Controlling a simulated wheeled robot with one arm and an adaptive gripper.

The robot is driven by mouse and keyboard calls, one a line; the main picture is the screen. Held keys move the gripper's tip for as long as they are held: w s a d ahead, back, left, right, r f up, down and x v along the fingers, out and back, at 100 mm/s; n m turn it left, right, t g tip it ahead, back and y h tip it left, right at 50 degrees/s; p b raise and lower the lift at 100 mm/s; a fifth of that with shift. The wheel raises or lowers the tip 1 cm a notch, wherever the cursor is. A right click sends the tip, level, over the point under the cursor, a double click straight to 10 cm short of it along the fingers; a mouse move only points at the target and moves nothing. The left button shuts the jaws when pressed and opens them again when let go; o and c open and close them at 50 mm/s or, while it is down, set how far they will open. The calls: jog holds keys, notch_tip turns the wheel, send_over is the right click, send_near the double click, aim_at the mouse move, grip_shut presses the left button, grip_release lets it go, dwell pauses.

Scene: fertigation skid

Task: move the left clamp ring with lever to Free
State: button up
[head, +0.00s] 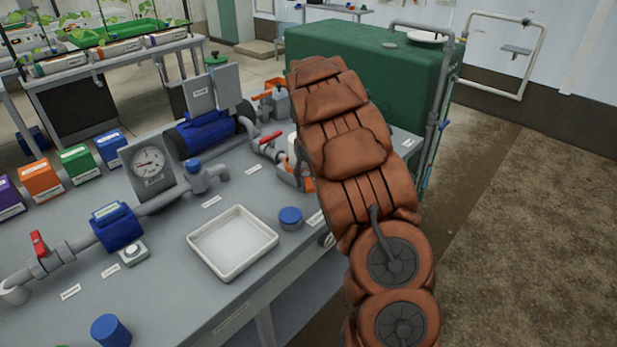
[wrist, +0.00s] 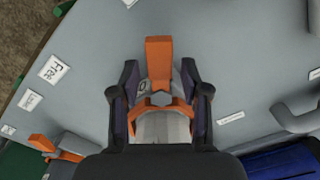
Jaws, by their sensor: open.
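A clamp ring with an orange lever (wrist: 159,60) sits around a grey pipe end in the wrist view, its lever pointing to the top of the picture. My gripper (wrist: 160,84) is open, with one dark finger on each side of the ring and lever. I cannot tell whether the fingers touch it. A white label (wrist: 54,69) lies left of the lever; its small print is hard to read. A second orange clamp lever (wrist: 58,149) shows at lower left. In the head view my arm hides the gripper, and orange clamp parts (head: 293,178) show beside it.
The blue motor (head: 205,134) and a gauge (head: 150,165) stand left of my arm on the grey bench. A white tray (head: 233,242) and a blue cap (head: 290,217) lie nearer. A green tank (head: 412,85) stands behind. Bare bench lies above the lever in the wrist view.

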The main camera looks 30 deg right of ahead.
jog(key=shift+c, duration=0.2)
grip_shut()
dwell(0.4)
